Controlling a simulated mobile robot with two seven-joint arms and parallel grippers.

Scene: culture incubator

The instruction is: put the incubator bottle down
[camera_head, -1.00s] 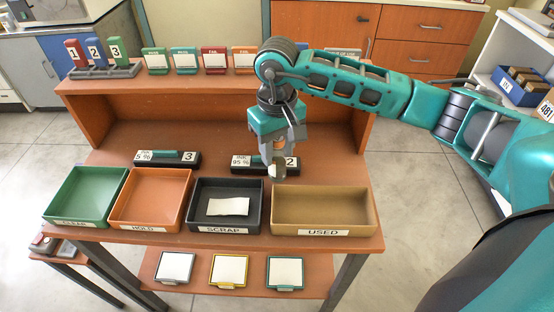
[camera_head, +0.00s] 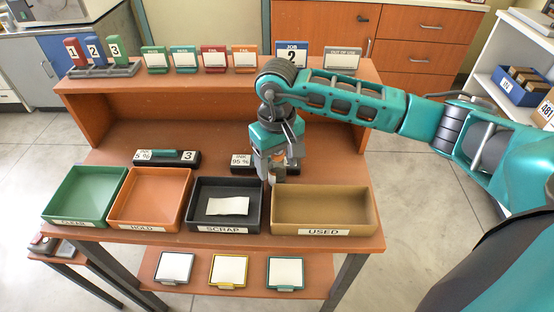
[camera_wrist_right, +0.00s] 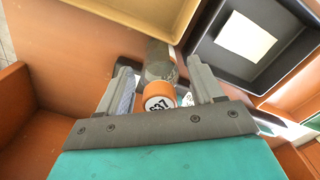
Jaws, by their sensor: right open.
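My right gripper (camera_head: 273,176) is low over the table, just behind the trays. In the right wrist view its two fingers (camera_wrist_right: 165,88) are open, one on each side of a small upright bottle. The bottle (camera_wrist_right: 160,94) has an orange top with a round, numbered white label and a greyish body beyond it. It shows between the fingers, with a gap visible on the left side. In the head view the fingers mostly hide the bottle, so I cannot see clearly whether its base touches the table. My left gripper is not in view.
The black scrap tray (camera_head: 196,224) with a paper and the tan used tray (camera_head: 325,227) stand right in front of the gripper. Orange (camera_head: 125,222) and green (camera_head: 58,214) trays are further left.

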